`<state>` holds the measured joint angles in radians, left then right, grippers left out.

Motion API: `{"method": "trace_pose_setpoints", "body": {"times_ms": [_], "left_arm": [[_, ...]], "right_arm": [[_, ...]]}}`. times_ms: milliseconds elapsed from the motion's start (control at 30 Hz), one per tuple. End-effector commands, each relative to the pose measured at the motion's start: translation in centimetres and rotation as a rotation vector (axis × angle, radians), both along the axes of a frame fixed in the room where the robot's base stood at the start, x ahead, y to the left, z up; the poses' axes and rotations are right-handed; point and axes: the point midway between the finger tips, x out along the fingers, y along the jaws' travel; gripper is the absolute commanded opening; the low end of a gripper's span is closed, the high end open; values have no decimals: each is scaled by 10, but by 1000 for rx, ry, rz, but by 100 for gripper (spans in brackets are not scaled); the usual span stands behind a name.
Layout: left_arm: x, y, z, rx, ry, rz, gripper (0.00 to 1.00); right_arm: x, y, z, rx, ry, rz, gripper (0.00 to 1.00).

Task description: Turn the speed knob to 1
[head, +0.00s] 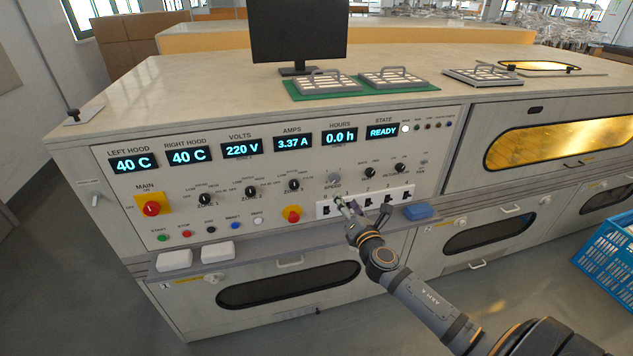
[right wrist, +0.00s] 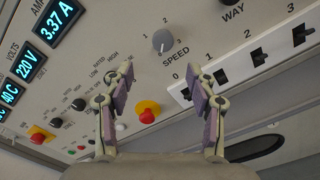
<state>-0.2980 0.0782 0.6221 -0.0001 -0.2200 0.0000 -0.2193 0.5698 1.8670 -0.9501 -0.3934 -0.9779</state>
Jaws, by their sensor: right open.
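The speed knob (head: 334,180) is a small grey round knob above the word SPEED on the control panel. In the right wrist view the knob (right wrist: 164,41) shows beyond the fingertips, with number marks around it. A pale mark is on its face, but I cannot tell surely which number it points at. My right gripper (head: 345,204) is just below the knob in the head view. In the right wrist view its two fingers (right wrist: 160,70) are spread apart with nothing between them, short of the knob. My left gripper is not in view.
A row of black switches (head: 367,201) on a white strip sits beside and below my right gripper. A red-on-yellow button (head: 292,214) is to the left. White blocks (head: 174,260) and a blue block (head: 419,211) lie on the ledge. Display screens (head: 292,143) run above.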

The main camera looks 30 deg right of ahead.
Motion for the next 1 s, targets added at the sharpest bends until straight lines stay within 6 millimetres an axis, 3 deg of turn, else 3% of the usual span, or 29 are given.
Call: {"method": "trace_pose_setpoints", "body": {"times_ms": [167, 400, 600, 1000], "left_arm": [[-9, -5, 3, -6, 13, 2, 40], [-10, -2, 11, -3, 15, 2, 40], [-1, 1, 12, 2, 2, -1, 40], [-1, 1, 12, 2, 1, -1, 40]], "right_arm": [[12, -4, 1, 6, -1, -4, 58], [62, -16, 1, 9, -1, -4, 58], [93, -23, -1, 7, 1, -3, 58], [102, -25, -2, 8, 2, -1, 56]]}}
